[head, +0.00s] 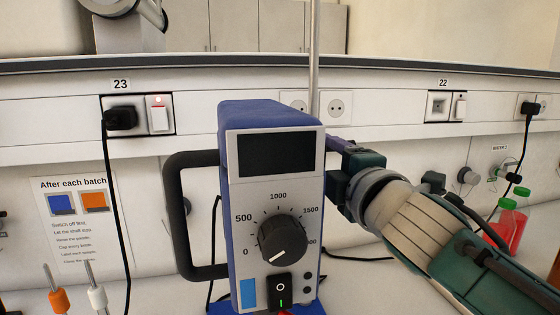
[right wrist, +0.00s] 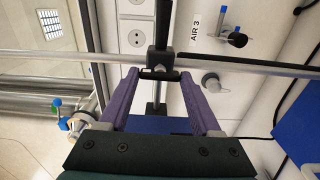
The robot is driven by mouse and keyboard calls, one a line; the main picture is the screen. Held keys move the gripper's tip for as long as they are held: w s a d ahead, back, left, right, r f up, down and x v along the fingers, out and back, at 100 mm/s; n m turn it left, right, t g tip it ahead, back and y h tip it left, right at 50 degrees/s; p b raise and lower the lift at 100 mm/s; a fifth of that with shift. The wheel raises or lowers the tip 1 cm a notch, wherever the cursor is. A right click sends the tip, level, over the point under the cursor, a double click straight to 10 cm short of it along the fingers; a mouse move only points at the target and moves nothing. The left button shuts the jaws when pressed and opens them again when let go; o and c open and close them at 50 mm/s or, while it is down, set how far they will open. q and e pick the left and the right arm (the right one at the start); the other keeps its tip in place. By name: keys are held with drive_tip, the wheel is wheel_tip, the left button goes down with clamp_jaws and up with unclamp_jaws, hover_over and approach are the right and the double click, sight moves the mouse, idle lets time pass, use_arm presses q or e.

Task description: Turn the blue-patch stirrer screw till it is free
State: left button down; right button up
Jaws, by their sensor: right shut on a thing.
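The blue stirrer (head: 268,112) stands upright in the head view, with a light-blue patch (head: 248,294) low on its front. My right gripper (head: 338,145) reaches in from the right, behind the stirrer's upper right edge, which hides the fingertips there. In the right wrist view the purple fingers of my right gripper (right wrist: 158,77) are shut on a dark crossbar screw (right wrist: 158,74). The screw sits at a black clamp (right wrist: 160,58) on the metal rod (right wrist: 230,63). How far it is turned cannot be told. My left gripper is not in view.
The stirrer has a dial (head: 283,239), a rocker switch (head: 280,291) and a black side handle (head: 181,215). The stand rod (head: 314,60) rises behind it. Bottles with green caps (head: 510,222) stand at right. A wall sign (head: 75,215) and stirring shafts (head: 95,292) are at left.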

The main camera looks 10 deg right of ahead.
idle(0.6)
drive_tip(key=o, duration=1.4)
drive_tip(key=shift+s, duration=0.1)
drive_tip(key=s, duration=0.9)
drive_tip(key=shift+s+d, duration=0.2)
drive_tip(key=shift+s, duration=0.15)
